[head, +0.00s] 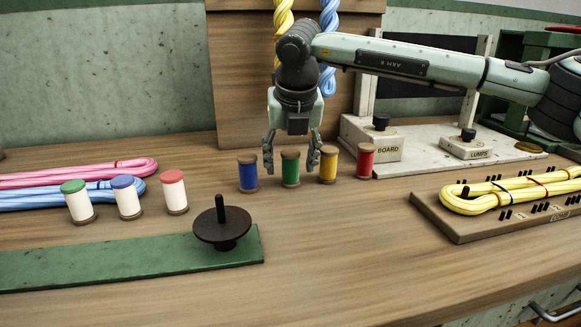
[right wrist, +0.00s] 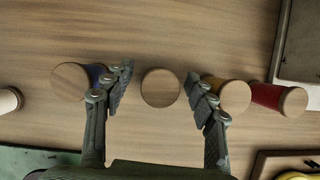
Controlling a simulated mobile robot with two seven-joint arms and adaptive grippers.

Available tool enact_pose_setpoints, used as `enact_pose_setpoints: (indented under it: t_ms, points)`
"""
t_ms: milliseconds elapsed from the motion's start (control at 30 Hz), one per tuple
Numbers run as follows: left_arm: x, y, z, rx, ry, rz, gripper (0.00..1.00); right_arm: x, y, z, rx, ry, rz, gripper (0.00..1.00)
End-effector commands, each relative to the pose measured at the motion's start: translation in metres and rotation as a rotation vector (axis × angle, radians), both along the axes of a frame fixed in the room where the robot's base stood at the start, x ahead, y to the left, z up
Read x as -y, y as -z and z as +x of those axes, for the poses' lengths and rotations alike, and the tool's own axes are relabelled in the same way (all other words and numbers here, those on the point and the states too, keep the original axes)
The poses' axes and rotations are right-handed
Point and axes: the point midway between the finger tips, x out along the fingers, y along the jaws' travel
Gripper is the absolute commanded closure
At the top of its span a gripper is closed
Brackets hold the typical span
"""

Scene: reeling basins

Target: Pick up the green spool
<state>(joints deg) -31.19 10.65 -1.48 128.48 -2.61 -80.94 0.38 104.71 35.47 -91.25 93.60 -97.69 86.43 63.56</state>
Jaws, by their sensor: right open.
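The green spool (head: 290,168) stands upright on the wooden table, in a row between the blue spool (head: 248,173) and the yellow spool (head: 328,164). My right gripper (head: 291,160) is above and around it, pointing down, with one finger on each side. The right wrist view shows the wooden top of the green spool (right wrist: 160,88) between the open fingers (right wrist: 160,90), with a gap on both sides. The fingers partly cover the blue spool (right wrist: 70,82) and the yellow spool (right wrist: 234,96) in that view. My left gripper is not in view.
A red spool (head: 365,160) stands right of the yellow one. White spools with coloured tops (head: 127,198) and a black spindle (head: 222,227) on a green strip (head: 130,258) are at left. A yellow skein board (head: 470,227) is at right. The front table is clear.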

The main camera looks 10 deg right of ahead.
Motion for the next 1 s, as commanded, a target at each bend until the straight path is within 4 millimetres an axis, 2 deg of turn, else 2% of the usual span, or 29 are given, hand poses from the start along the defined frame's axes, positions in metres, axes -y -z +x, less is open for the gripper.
enact_pose_setpoints:
  t_ms: [133,500,600,867,1000]
  points:
    - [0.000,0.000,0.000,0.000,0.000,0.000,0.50,0.000,0.000,0.000,0.000,0.000,0.000,0.43]
    - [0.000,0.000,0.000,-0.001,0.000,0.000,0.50,0.000,0.000,0.000,0.000,0.000,0.000,0.89]
    - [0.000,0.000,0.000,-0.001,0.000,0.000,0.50,0.000,-0.001,0.000,0.000,0.000,0.000,0.99]
    - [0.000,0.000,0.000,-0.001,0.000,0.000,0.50,0.000,-0.002,0.000,0.001,0.000,0.000,0.99]
    - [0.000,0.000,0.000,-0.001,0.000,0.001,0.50,-0.001,-0.011,0.000,0.003,0.000,0.001,0.99]
